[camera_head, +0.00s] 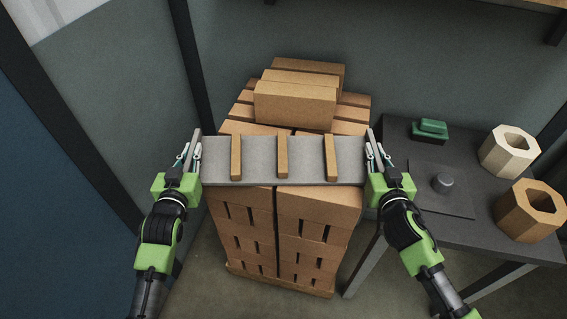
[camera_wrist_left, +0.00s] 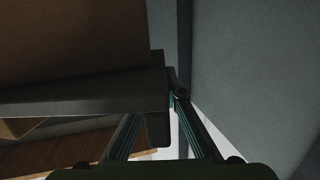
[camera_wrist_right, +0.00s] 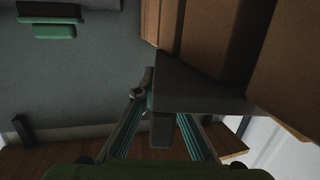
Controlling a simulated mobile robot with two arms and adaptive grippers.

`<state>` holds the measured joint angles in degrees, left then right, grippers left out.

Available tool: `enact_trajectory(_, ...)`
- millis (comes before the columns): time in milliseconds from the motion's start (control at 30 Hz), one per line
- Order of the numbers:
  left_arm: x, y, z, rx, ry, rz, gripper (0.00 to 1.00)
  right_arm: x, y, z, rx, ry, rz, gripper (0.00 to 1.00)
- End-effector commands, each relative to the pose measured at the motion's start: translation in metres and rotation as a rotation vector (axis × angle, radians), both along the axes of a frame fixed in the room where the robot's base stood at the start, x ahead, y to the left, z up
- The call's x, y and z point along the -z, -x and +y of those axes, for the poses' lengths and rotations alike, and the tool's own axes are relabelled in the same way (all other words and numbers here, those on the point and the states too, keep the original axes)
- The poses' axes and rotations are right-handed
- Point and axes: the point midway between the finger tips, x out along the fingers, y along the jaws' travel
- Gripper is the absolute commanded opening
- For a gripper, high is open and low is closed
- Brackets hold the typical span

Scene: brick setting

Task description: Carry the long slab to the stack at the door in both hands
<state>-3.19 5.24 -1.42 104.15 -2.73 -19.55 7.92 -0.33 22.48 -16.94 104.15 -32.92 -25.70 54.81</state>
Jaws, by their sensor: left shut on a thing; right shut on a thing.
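The long grey slab (camera_head: 260,155) lies level across the picture, with three narrow tan strips (camera_head: 282,157) on its top. My left gripper (camera_head: 190,150) is shut on its left end, and my right gripper (camera_head: 375,150) is shut on its right end. The slab's ends also show in the left wrist view (camera_wrist_left: 90,95) and the right wrist view (camera_wrist_right: 195,92). The brick stack (camera_head: 315,205) stands behind and below the slab, which hides part of its top. I cannot tell whether the slab touches the stack.
Loose tan bricks (camera_head: 295,103) lie on the back of the stack. A dark table (camera_head: 465,225) on the right holds two hexagonal hollow blocks (camera_head: 497,165), a green item (camera_head: 430,128) and a small grey cylinder (camera_head: 442,183). Grey walls with a dark post (camera_head: 190,60) stand behind.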

Motion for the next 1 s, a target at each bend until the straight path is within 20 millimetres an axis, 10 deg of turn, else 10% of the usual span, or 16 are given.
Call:
enact_trajectory(100, 0.001, 0.000, 0.000, 0.000, 0.000, 0.000, 0.28, 0.001, 0.000, 0.000, 0.000, 0.000, 0.000, 0.28)
enact_trajectory(533, 0.001, 0.007, 0.000, 0.000, 0.000, 0.002, 0.28, 0.001, 0.000, 0.000, 0.000, 0.000, 0.000, 0.28)
enact_trajectory(1000, -0.012, 0.092, 0.000, 0.000, 0.000, 0.003, 0.28, 0.001, 0.000, 0.000, 0.000, 0.000, 0.000, 0.28)
